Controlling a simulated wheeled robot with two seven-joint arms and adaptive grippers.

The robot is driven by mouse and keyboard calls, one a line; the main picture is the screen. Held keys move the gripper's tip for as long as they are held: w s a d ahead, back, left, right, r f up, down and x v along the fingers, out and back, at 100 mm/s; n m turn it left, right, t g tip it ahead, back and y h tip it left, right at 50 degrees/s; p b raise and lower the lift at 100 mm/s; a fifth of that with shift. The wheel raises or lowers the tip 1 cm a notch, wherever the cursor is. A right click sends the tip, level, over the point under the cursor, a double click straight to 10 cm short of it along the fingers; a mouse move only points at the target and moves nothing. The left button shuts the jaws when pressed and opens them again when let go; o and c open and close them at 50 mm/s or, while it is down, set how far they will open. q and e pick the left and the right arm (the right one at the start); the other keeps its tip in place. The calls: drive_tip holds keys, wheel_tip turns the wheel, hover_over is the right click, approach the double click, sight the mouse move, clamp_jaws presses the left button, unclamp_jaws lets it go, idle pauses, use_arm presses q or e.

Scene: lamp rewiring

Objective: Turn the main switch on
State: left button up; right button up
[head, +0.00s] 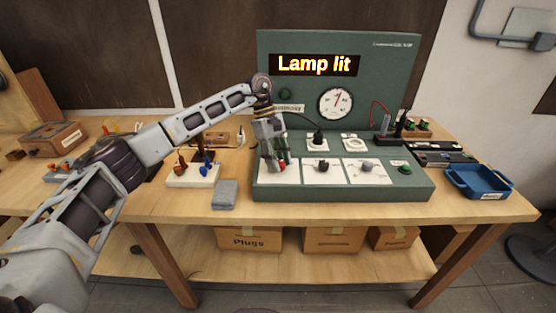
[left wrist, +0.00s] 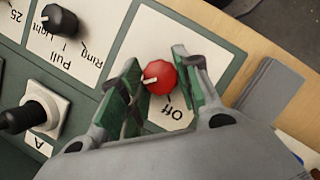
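The main switch is a red knob (left wrist: 158,77) on a white plate of the green console. Its white pointer faces left in the left wrist view, turned away from the printed "Off" mark. My left gripper (head: 272,165) reaches down over the console's front left corner. In the left wrist view its green-padded fingers stand on both sides of the knob, close against it, and it appears shut on it. In the head view the red knob (head: 282,168) is partly hidden by the fingers. The display (head: 314,65) reads "Lamp lit". My right gripper is not in view.
A white block with coloured levers (head: 192,178) and a grey pad (head: 226,194) lie left of the console. A blue tray (head: 490,190) is at the right.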

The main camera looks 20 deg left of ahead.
use_arm(q)
drive_tip(key=o, duration=0.4)
drive_tip(key=shift+o, duration=0.2)
drive_tip(key=shift+r, duration=0.15)
drive_tip(key=v, duration=1.2)
idle(0.4)
